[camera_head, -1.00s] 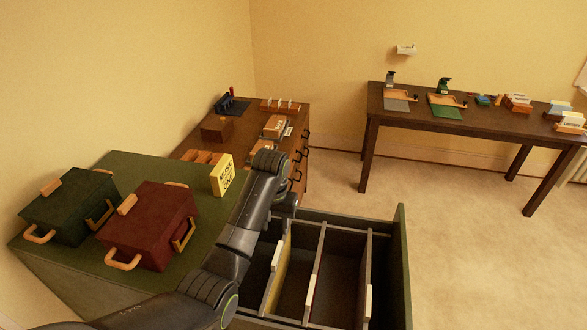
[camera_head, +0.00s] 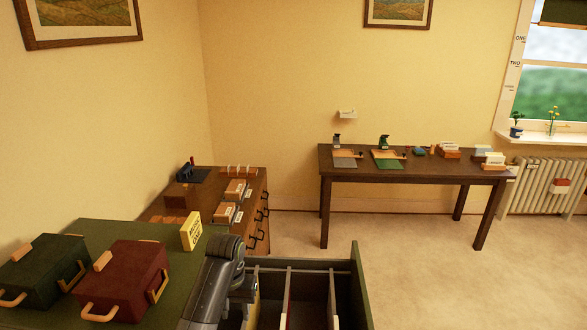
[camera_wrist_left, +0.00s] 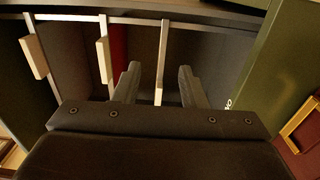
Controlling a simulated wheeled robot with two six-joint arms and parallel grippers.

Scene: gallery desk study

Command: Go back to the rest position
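My left gripper shows best in the left wrist view (camera_wrist_left: 158,86), with its two fingers apart and nothing between them. It hangs over the open drawer (camera_wrist_left: 65,62), which has dividers and pale tabs. In the head view my left arm comes up from the bottom edge beside the green cabinet top (camera_head: 185,262), and the drawer (camera_head: 358,285) lies to its right. The fingertips are hard to make out there. My right gripper is in neither view.
A dark green box (camera_head: 45,268) and a dark red box (camera_head: 125,278) stand on the cabinet top with a yellow block (camera_head: 191,231). A brown chest (camera_head: 258,190) stands behind. A long table (camera_head: 400,172) is against the wall. Open floor (camera_head: 420,285) lies at right.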

